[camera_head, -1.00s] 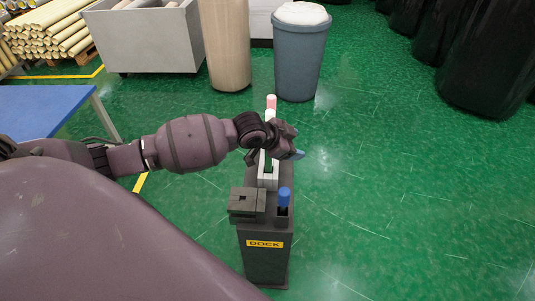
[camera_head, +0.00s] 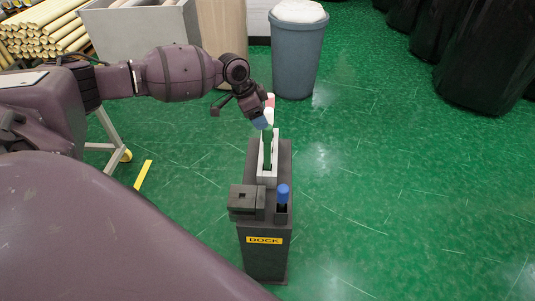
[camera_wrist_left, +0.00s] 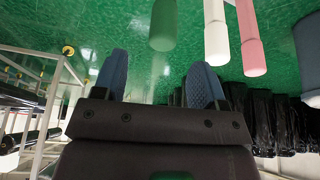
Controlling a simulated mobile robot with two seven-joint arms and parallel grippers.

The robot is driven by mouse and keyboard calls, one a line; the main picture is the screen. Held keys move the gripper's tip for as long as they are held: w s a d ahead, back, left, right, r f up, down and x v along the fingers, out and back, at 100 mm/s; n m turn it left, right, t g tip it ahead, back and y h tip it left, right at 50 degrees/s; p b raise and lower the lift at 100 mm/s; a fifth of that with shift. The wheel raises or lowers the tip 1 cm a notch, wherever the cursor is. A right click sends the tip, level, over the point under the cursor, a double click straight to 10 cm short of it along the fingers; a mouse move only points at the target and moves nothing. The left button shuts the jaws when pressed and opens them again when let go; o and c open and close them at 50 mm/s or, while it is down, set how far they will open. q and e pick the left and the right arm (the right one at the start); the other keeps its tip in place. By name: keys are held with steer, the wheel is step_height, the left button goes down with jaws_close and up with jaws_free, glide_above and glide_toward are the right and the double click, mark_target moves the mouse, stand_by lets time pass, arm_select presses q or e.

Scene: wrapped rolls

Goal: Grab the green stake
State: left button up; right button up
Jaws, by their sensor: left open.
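The green stake (camera_head: 267,151) stands in a pale slotted holder (camera_head: 262,178) on top of the dark dock (camera_head: 262,262). In the left wrist view the green stake (camera_wrist_left: 163,25) hangs into the picture at the top, beyond the fingers and roughly between them. My left gripper (camera_head: 240,117) is above and left of the green stake, apart from it, with one blue fingertip close to the stakes. In the left wrist view its two blue fingers (camera_wrist_left: 158,78) are spread, with nothing between them. My right gripper is out of view.
A white stake (camera_wrist_left: 216,35) and a pink stake (camera_wrist_left: 250,40) stand beside the green one. A blue-topped stake (camera_head: 283,193) and a dark block (camera_head: 246,199) sit at the dock's near end. A grey bin (camera_head: 297,58) stands behind.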

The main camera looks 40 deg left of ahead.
mark_target(267, 130)
arm_select(q)
steer(key=x, duration=0.7)
steer(key=shift+a+f+b, duration=0.15)
steer(key=shift+b, duration=0.2)
jaws_close()
